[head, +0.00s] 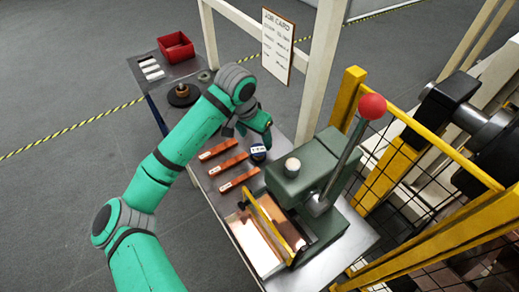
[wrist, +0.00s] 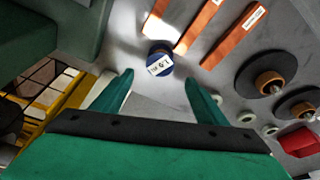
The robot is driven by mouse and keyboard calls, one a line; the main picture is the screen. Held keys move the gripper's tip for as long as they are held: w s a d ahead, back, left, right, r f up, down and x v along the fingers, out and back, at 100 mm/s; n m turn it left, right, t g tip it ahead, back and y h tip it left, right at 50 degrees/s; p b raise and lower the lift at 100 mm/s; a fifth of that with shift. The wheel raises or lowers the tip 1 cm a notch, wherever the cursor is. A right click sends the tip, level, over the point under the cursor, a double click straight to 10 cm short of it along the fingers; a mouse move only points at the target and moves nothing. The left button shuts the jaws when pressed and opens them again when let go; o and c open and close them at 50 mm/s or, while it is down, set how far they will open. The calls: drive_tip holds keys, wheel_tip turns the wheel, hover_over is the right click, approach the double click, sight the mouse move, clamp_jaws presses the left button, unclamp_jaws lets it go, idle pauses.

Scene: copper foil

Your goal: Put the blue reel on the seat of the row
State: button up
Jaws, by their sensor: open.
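The blue reel (head: 259,153) stands on the metal bench beside the right ends of the orange bars. It has a white label and also shows in the wrist view (wrist: 159,65). My gripper (wrist: 159,78) is open, with one finger to each side below the reel in that picture; the reel lies just beyond the fingertips. In the head view my gripper (head: 264,138) is just above and behind the reel. Three orange bars (head: 218,150) with pale labels lie side by side on the bench. I cannot tell which place is the row's seat.
A green press (head: 335,165) with a red-knobbed lever (head: 372,107) stands at the right of the bench. A copper sheet lies in front of it. A dark spindle disc (head: 183,95) and red bin (head: 176,47) are at the far end. Yellow fencing (head: 350,100) stands right.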

sight(258, 149)
wheel_tip(258, 149, down, 3)
drive_tip(key=shift+w+a+f, duration=0.1)
drive_tip(key=shift+a+f, duration=0.2)
drive_tip(key=shift+a, duration=0.05)
drive_tip(key=shift+d+x, duration=0.25)
drive_tip(key=shift+x, duration=1.1)
drive_tip(key=shift+d+x, duration=0.25)
drive_tip(key=shift+x, duration=1.1)
drive_tip(key=shift+d, duration=0.1)
drive_tip(key=shift+c, duration=0.4)
drive_tip(key=shift+w, duration=0.1)
drive_tip(key=c, duration=1.2)
